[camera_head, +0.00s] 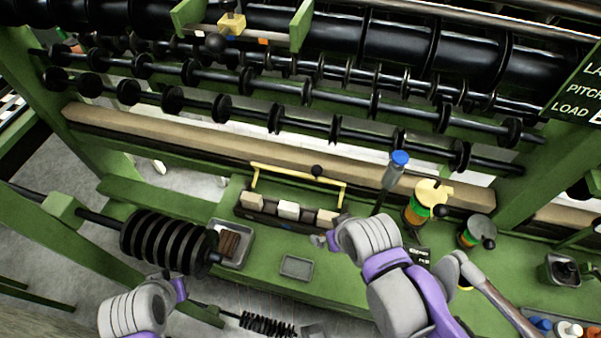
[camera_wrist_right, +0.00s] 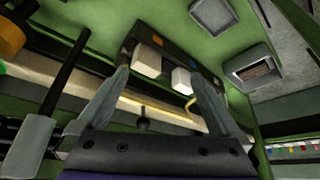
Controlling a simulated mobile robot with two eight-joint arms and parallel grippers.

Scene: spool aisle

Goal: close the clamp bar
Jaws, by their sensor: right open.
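The yellow clamp bar (camera_head: 298,174) stands raised behind a dark block (camera_head: 262,214) holding several pale pads, one of them the pale pad (camera_head: 289,210). A black knob (camera_head: 317,171) sits on the bar; the knob (camera_wrist_right: 144,124) and part of the yellow bar (camera_wrist_right: 190,112) also show in the right wrist view. My right gripper (camera_head: 325,240) is at the front right of the block, below the bar. Its jaws (camera_wrist_right: 158,75) are open and empty, with pale pads seen beyond them. My left gripper (camera_head: 168,280) is at the lower left, away from the bar; its fingers are unclear.
A blue-topped post (camera_head: 399,160) and a yellow-topped spool (camera_head: 430,195) stand right of the block. A small tray (camera_head: 297,267) lies in front, and a tray with brown pieces (camera_head: 231,243) at left. Black-disc rollers (camera_head: 165,243) sit at left. Roller shafts cross above.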

